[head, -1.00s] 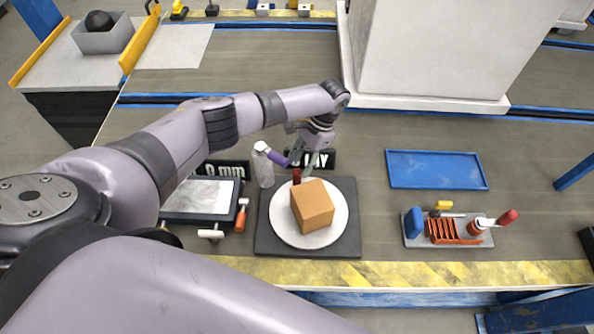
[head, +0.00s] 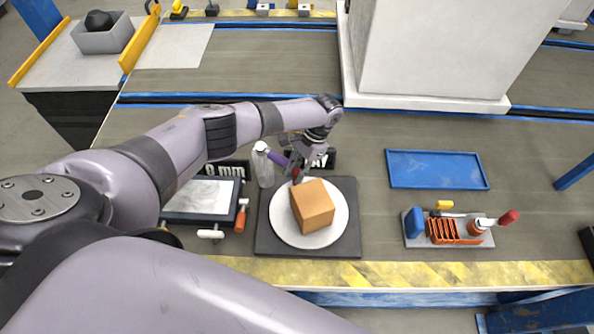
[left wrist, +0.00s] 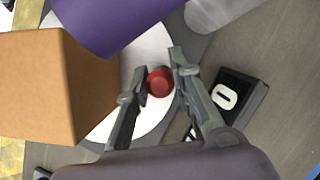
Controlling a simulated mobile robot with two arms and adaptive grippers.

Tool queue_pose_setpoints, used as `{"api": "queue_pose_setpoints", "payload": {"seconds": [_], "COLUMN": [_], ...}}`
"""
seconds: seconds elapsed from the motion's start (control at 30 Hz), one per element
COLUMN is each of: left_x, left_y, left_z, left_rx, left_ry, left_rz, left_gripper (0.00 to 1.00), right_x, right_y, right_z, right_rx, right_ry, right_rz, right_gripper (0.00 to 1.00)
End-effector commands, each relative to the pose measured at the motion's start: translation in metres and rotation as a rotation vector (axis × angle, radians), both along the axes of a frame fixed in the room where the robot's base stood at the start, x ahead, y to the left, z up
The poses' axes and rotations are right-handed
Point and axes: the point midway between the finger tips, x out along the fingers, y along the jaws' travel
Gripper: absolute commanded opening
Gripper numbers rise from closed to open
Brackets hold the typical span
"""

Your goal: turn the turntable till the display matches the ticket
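The turntable is a white disc (head: 334,232) on a dark square base (head: 347,189). A brown box (head: 312,205) stands on it; the box also shows in the left wrist view (left wrist: 50,85). A red knob (left wrist: 160,80) is at the disc's far edge. My left gripper (left wrist: 158,72) is open, with one finger on each side of the knob; I cannot tell whether they touch it. It also shows in the head view (head: 298,176). A framed panel with a pale grey picture (head: 202,194) lies left of the turntable. My right gripper is not in view.
Behind the turntable is a dark sign (head: 322,160), partly covered. A clear bottle (head: 264,168) and purple cylinder (head: 278,158) stand close to my left gripper. An orange-handled tool (head: 240,218) lies left. A blue tray (head: 437,170) and tool rack (head: 455,238) are right.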

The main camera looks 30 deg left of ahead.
Motion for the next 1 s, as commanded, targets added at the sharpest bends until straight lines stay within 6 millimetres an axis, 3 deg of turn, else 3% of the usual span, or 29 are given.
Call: {"api": "queue_pose_setpoints", "payload": {"seconds": [0.27, 0.77, 1.0], "left_x": [0.0, 0.0, -0.013], "left_y": [0.0, 0.0, 0.008], "left_z": [0.0, 0.001, 0.005], "left_rx": [-0.001, -0.001, -0.003], "left_ry": [0.0, 0.001, 0.003], "left_rz": [0.0, 0.005, 0.152], "left_gripper": [0.0, 0.0, 0.0], "right_x": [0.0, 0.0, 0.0], "right_y": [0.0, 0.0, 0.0], "right_z": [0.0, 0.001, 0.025], "right_rx": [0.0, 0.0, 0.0], "right_ry": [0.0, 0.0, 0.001], "right_rz": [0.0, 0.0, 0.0], "right_gripper": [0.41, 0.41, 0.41]}}
